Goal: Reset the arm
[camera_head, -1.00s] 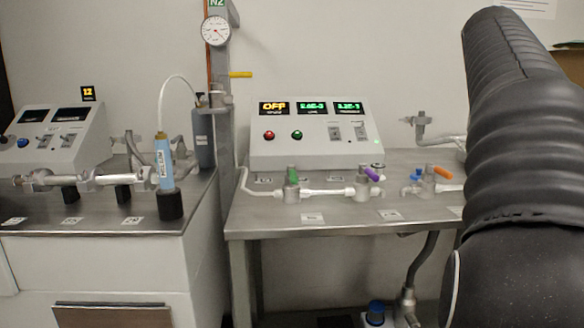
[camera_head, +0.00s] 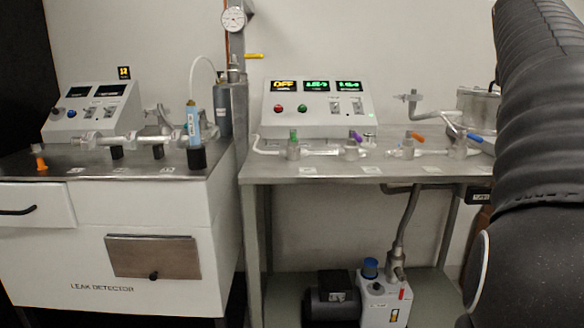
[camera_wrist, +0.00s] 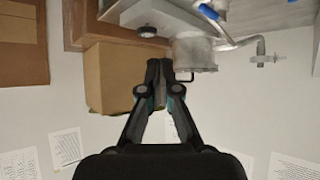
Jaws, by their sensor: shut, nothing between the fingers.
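My gripper (camera_wrist: 159,92) shows in the wrist view, with its two fingers brought together and nothing between them. It points toward a metal cylindrical vessel (camera_wrist: 195,55) and a brown cardboard box (camera_wrist: 108,75); I cannot tell how far off they are. My arm fills the right edge of the head view, and the gripper itself is out of that view.
A steel table (camera_head: 330,169) carries a control box (camera_head: 318,105) and a pipe line with coloured valve handles. A metal vessel (camera_head: 478,105) is partly hidden behind my arm. A pump (camera_head: 384,300) stands below. The leak detector cabinet (camera_head: 105,250) is at left.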

